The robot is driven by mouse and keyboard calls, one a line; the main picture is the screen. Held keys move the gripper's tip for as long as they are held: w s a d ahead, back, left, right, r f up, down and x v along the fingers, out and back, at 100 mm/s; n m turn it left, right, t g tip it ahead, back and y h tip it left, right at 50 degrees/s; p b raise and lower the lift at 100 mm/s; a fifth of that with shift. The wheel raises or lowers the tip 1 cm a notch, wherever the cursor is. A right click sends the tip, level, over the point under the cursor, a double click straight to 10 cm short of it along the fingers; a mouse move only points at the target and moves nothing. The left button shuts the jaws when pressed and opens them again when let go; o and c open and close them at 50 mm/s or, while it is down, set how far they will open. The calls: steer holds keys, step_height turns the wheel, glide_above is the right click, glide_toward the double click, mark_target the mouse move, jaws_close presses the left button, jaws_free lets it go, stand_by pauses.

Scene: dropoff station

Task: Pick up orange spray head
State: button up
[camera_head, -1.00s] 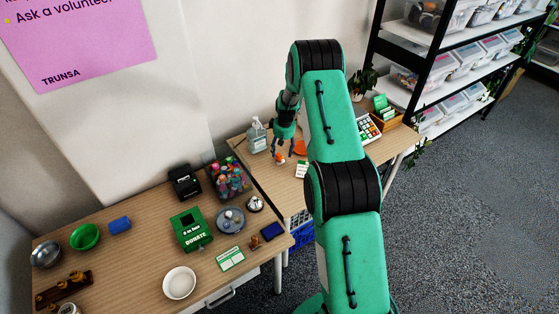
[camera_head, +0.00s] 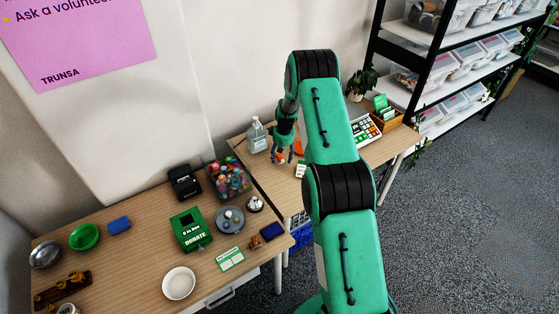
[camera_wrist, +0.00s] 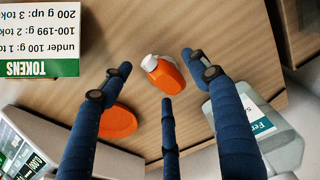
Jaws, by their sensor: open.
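The orange spray head (camera_wrist: 163,74), with a white part at one end, lies on the wooden desk (camera_wrist: 215,30) in the wrist view. My gripper (camera_wrist: 166,88) is open, its blue fingers spread around the spray head with visible gaps to it. The fingers do not appear to touch it. In the head view my gripper (camera_head: 281,158) points down over the right-hand desk, just in front of the clear bottle. The spray head is mostly hidden behind the fingers there.
A clear bottle (camera_wrist: 258,125) stands close to the right finger. An orange disc (camera_wrist: 118,122) lies beside the left finger. A tokens sign (camera_wrist: 38,40) stands at upper left. The head view also shows a calculator-like device (camera_head: 366,129) and a donation box (camera_head: 190,229).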

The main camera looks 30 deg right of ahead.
steer(key=shift+w+f, duration=0.1)
steer(key=shift+f, duration=0.6)
steer(key=c, duration=1)
